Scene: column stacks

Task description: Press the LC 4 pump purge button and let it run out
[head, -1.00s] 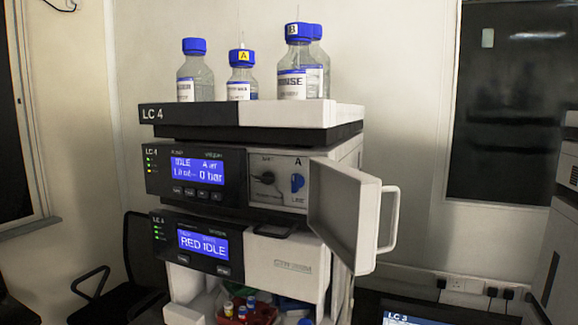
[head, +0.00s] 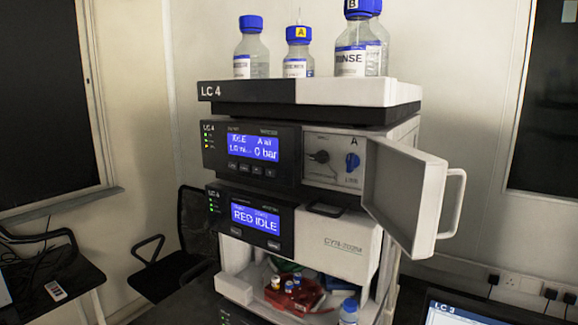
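The LC 4 stack stands in the middle of the head view, under a top tray (head: 345,92) labelled LC 4. Its pump module (head: 220,165) has a blue display (head: 253,146) that reads IDLE and 0 bar. A row of small dark buttons (head: 250,168) sits under the display; their labels are too small to read. To the right, the pump's open compartment (head: 322,182) shows a black knob (head: 319,157) and a blue knob (head: 352,162). The compartment door (head: 405,190) is swung open to the right. Neither of my grippers is in view.
Several blue-capped bottles (head: 251,52) stand on the top tray. A lower module (head: 340,245) reads RED IDLE. Below it are a red vial rack (head: 296,296) and a bottle (head: 348,312). A black chair (head: 170,270) stands left; a monitor (head: 470,312) is at lower right. The door handle (head: 456,205) sticks out.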

